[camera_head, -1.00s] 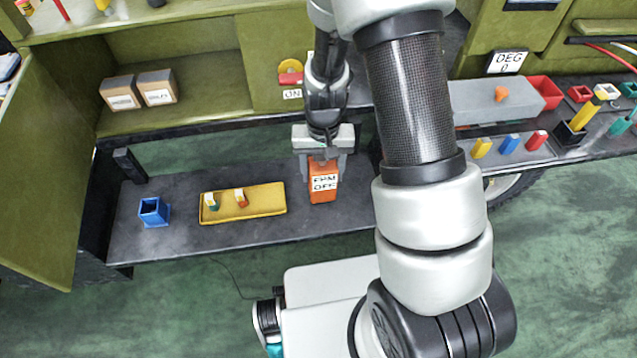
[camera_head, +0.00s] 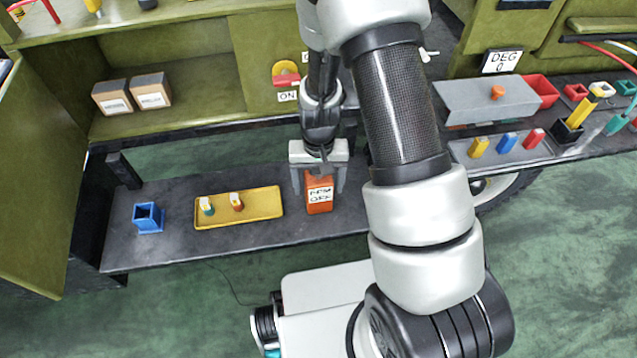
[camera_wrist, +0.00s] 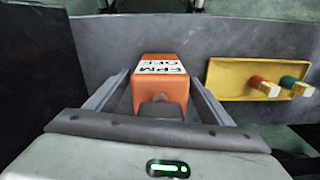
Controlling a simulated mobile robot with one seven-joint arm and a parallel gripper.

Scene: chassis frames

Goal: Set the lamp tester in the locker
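Two cardboard boxes (camera_head: 152,90) sit at the left in the locker; its right part is clear. A yellow tray (camera_head: 260,214) with two small pieces and a blue cup (camera_head: 149,217) stand left on the shelf. A grey bench with small coloured parts (camera_head: 508,141) is at right.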

